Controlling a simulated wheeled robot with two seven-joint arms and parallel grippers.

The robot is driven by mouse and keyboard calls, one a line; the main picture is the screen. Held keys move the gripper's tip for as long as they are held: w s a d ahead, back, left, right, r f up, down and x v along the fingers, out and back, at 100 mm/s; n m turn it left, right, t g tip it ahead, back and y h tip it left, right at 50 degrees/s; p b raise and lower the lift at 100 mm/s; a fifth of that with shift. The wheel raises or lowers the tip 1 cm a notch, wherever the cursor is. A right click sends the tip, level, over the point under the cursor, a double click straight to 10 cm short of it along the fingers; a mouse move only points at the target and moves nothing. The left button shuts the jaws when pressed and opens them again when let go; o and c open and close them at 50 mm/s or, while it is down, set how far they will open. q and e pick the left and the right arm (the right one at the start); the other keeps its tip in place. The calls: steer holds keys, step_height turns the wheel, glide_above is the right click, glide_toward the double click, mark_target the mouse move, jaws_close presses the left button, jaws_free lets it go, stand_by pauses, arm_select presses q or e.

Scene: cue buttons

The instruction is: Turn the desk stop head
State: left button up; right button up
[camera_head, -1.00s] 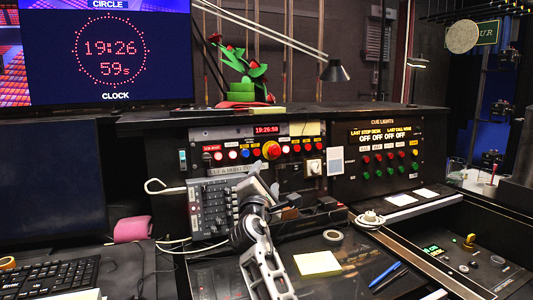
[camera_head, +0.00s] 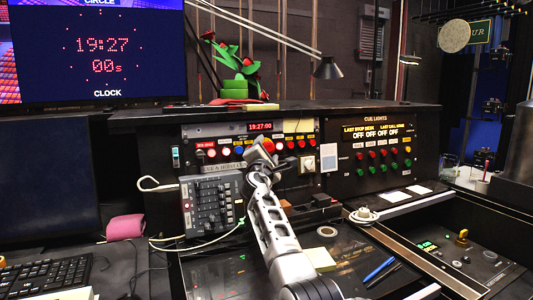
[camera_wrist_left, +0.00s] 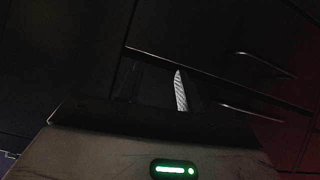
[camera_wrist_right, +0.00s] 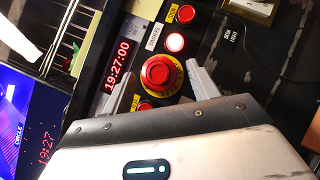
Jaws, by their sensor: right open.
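The desk stop head is a red mushroom button (camera_wrist_right: 157,70) on a yellow ring, shown in the right wrist view. In the head view its red top (camera_head: 268,146) shows just above my right gripper (camera_head: 261,157), which partly hides it. My right gripper (camera_wrist_right: 161,78) is open and empty, with one finger on each side of the head in the right wrist view. I cannot tell whether the fingers touch it. My left gripper (camera_wrist_left: 160,92) shows only in the dark left wrist view, with one striped finger lit; its opening is unclear.
Lit push buttons (camera_wrist_right: 174,42) sit close to the head, and a red clock display (camera_wrist_right: 117,66) is beside it. A grey keypad unit (camera_head: 212,207) stands below left. The cue lights panel (camera_head: 384,155) is to the right.

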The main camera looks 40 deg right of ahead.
arm_select(q)
steer(key=shift+r, duration=0.1)
arm_select(e)
steer(key=c, duration=1)
